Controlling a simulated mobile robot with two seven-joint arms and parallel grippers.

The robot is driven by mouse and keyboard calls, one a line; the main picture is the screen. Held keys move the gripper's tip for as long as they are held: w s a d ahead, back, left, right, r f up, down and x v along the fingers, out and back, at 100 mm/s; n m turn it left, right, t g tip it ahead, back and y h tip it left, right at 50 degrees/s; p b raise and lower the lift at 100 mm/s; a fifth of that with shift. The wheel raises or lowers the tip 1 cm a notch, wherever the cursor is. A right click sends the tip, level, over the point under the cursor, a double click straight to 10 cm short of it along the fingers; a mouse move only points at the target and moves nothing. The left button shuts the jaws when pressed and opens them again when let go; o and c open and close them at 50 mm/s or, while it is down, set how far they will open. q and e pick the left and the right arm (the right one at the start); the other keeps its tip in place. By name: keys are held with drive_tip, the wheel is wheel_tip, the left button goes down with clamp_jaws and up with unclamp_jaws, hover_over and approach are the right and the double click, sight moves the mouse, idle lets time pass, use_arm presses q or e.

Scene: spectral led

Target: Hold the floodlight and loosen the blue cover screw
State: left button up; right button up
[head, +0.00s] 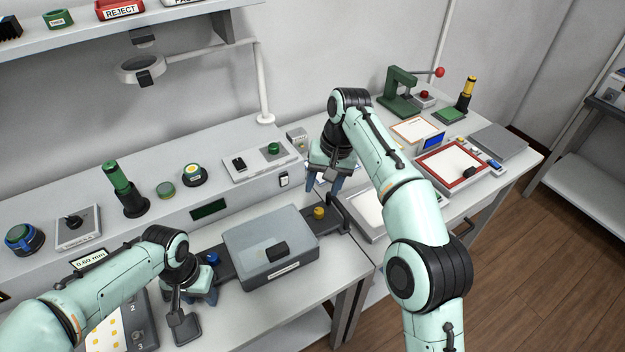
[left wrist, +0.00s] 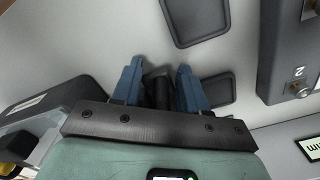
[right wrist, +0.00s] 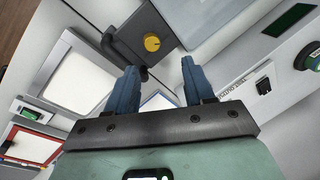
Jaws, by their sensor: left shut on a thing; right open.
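The floodlight appears to be the grey box-like body (head: 262,232) with dark end pieces, lying on the bench. A blue knob (head: 212,258), seemingly the blue cover screw, sits at its left end, close to my left gripper. A yellow knob (head: 319,212) is at its right end and also shows in the right wrist view (right wrist: 152,43). My left gripper (head: 203,297) is shut on a dark bar (left wrist: 157,92) at the floodlight's left end. My right gripper (head: 325,182) is open and empty, above the bench beyond the right end; its fingers show in the right wrist view (right wrist: 158,88).
A raised ledge behind holds a green-topped post (head: 122,185) and several buttons. A red-framed tray (head: 450,168), a green press (head: 400,95) and a yellow-topped post (head: 466,92) stand at right. A magnifier lamp (head: 143,68) overhangs the back.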

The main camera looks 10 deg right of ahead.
drive_tip(key=shift+w+d+m, duration=0.1)
drive_tip(key=shift+d+m, duration=0.9)
idle(0.4)
use_arm(q)
drive_tip(key=o, duration=0.9)
drive_tip(key=shift+w+d+r, duration=0.1)
drive_tip(key=shift+r, duration=0.05)
drive_tip(key=shift+o, duration=1.1)
drive_tip(key=shift+f, duration=0.2)
wheel_tip(320, 180, up, 12)
drive_tip(key=shift+r, duration=0.15)
